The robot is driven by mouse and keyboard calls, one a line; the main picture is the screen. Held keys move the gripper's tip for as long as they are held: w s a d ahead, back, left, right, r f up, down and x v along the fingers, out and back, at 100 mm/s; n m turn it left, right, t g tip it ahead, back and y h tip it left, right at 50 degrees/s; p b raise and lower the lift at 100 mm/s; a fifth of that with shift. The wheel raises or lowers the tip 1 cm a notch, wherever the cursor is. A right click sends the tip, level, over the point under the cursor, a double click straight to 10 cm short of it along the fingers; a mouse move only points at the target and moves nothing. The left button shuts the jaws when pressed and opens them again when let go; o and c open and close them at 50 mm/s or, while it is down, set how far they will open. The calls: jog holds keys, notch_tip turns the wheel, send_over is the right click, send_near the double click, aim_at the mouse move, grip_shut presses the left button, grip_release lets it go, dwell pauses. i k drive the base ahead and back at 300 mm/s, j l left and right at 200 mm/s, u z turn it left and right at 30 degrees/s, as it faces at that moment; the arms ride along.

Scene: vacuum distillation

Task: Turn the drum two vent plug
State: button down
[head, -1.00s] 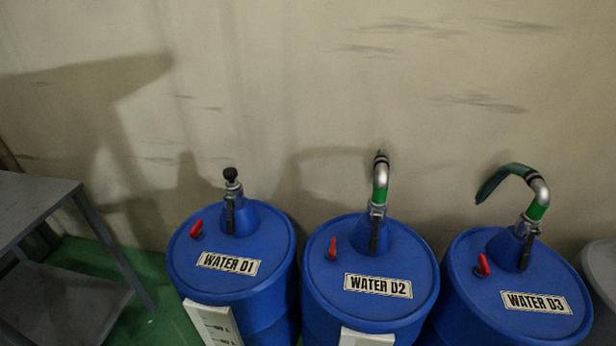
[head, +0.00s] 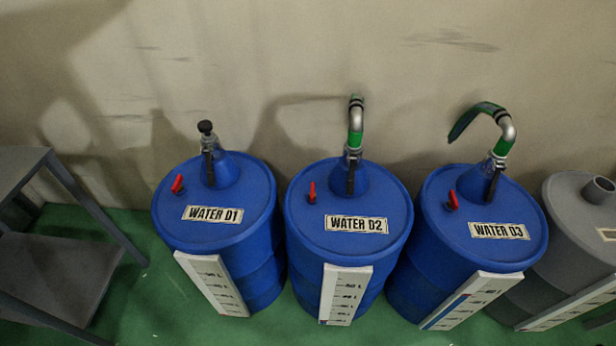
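Drum two is the blue drum (head: 348,245) labelled WATER D2, in the middle of three blue drums. Its red vent plug (head: 311,192) sits upright on the left part of the lid. A metal and green pipe (head: 355,130) rises from the raised neck at the back of this lid. Nothing covers the plug. My gripper is not in view.
The blue drum WATER D1 (head: 215,235) stands to the left and WATER D3 (head: 480,245) to the right, each with a red plug. A grey drum (head: 580,230) is at far right, a grey table (head: 50,260) at left. Green floor (head: 250,325) is clear in front.

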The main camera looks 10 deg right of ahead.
aim_at(312, 195)
jog(key=i+l, duration=0.35)
jog(key=i+l+u, duration=0.15)
jog(key=i+l, duration=0.15)
jog(key=l, duration=0.15)
